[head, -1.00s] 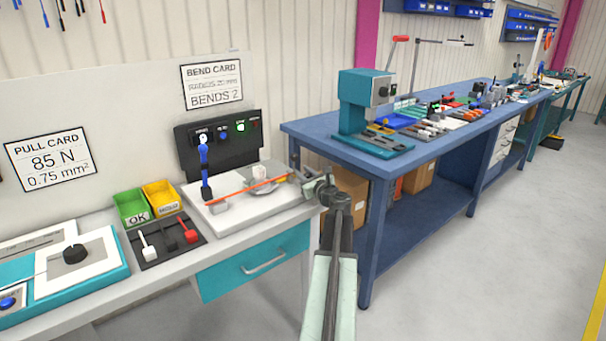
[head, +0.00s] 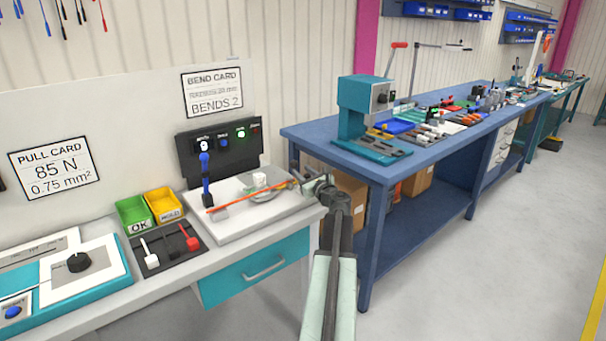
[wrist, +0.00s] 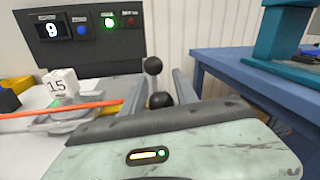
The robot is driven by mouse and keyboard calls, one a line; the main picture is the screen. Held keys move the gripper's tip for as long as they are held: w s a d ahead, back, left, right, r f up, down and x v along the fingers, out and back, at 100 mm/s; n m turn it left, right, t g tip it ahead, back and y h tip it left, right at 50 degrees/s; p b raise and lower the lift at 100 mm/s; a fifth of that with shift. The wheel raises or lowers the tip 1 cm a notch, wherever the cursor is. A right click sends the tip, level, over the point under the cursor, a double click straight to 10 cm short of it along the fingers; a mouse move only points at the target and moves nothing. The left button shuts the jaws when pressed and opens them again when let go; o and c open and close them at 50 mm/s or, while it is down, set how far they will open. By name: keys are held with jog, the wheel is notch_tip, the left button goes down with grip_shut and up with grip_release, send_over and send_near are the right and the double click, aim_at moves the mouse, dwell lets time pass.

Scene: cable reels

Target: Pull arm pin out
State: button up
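My gripper (wrist: 158,82) is open, with one finger on each side of the knobs and gaps showing. In the head view my gripper (head: 309,181) is at the right end of the bend tester's white base (head: 238,221). An orange-red cable (head: 250,196) runs across the base towards it, past a white block marked 15 (wrist: 62,84).
A black panel (wrist: 90,45) with a display reading 9 and a lit green button stands behind the base. Green (head: 134,213) and yellow (head: 163,204) bins sit to the left. A blue bench (head: 372,165) stands close on the right, across a narrow gap.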

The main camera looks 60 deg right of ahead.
jog(key=v, duration=0.8)
dwell(0.4)
